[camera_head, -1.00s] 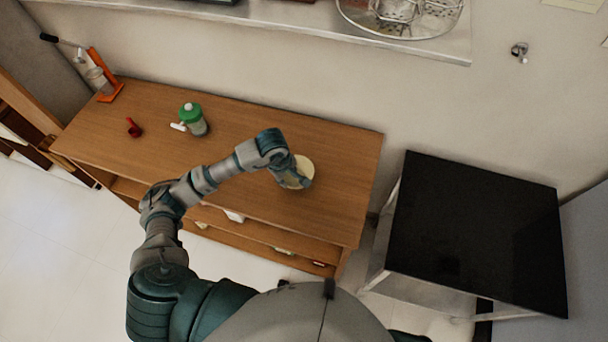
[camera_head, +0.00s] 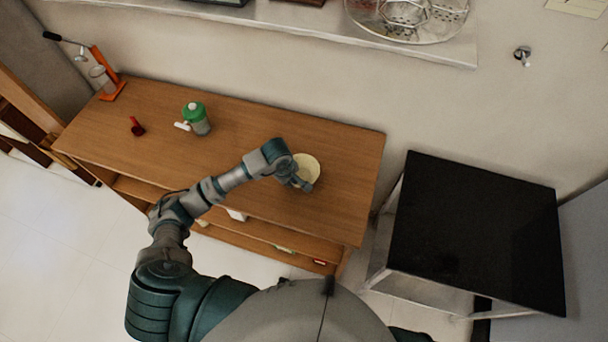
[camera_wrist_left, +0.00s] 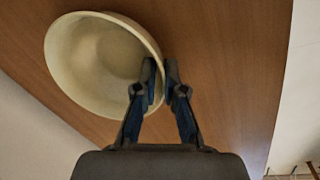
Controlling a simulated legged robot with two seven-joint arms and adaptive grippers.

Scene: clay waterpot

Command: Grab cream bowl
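The cream bowl (camera_head: 308,164) is at the right part of the wooden table (camera_head: 340,210), with its hollow side in view. In the left wrist view the bowl (camera_wrist_left: 95,62) fills the upper left. I cannot tell whether the bowl's base touches the table. My right gripper is not in view.
A green-lidded container (camera_head: 196,118), a small red object (camera_head: 137,126) and an orange stand (camera_head: 107,75) are on the table's left half. A dark-topped table (camera_head: 475,230) stands at the right. A shelf with wire items (camera_head: 405,15) is along the wall.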

